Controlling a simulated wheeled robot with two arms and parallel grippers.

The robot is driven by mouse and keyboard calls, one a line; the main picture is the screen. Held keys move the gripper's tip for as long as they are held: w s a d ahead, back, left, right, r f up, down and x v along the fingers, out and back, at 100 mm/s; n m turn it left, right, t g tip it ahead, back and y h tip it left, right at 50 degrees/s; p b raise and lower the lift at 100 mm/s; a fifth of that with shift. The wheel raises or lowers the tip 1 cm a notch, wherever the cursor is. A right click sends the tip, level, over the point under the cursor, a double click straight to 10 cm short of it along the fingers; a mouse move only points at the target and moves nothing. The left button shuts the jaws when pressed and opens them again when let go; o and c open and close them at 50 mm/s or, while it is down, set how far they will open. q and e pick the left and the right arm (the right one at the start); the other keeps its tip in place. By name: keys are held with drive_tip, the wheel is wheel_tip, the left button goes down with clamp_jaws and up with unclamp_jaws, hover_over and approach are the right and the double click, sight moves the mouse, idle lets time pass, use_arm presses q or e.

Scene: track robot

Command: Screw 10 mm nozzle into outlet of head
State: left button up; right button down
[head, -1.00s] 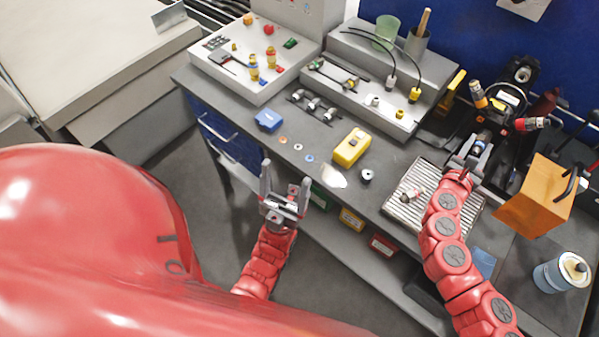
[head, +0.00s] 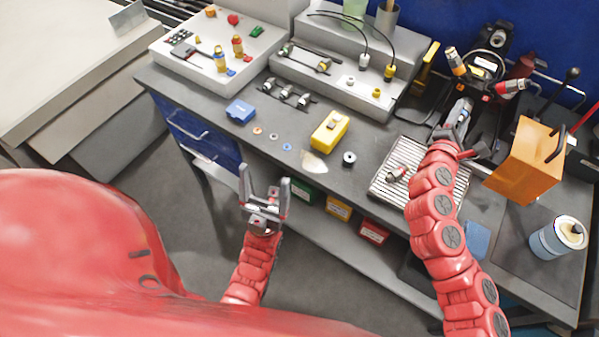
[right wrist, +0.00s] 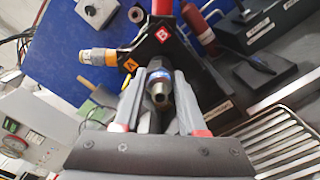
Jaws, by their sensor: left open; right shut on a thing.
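My right gripper (right wrist: 155,95) is shut on a silver nozzle with a blue band (right wrist: 159,86); its hollow end faces the wrist camera. Its size marking is not readable. Beyond it is the black head (right wrist: 160,50), with an orange A label and a red B label. The nozzle's far end and the head's outlet are hidden, so I cannot tell whether they touch. In the head view my right gripper (head: 453,132) is just in front of the head (head: 483,68). My left gripper (head: 264,188) is open and empty, in front of the bench edge.
An orange box (head: 524,160) and a blue can (head: 557,238) stand to the right. A yellow device (head: 329,131), a blue box (head: 240,111) and small rings lie on the bench.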

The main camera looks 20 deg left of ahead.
drive_tip(key=shift+f+m+b, duration=0.1)
drive_tip(key=shift+m+b, duration=0.55)
drive_tip(key=shift+m, duration=0.45)
drive_tip(key=shift+m+b, duration=0.5)
drive_tip(key=shift+m, duration=0.1)
drive_tip(key=m+b, duration=0.4)
drive_tip(key=m, duration=0.1)
drive_tip(key=m+b, duration=0.4)
drive_tip(key=shift+f+m+b, duration=0.1)
drive_tip(key=shift+m+b, duration=0.8)
drive_tip(key=shift+b, duration=0.05)
drive_tip(key=shift+r, duration=0.2)
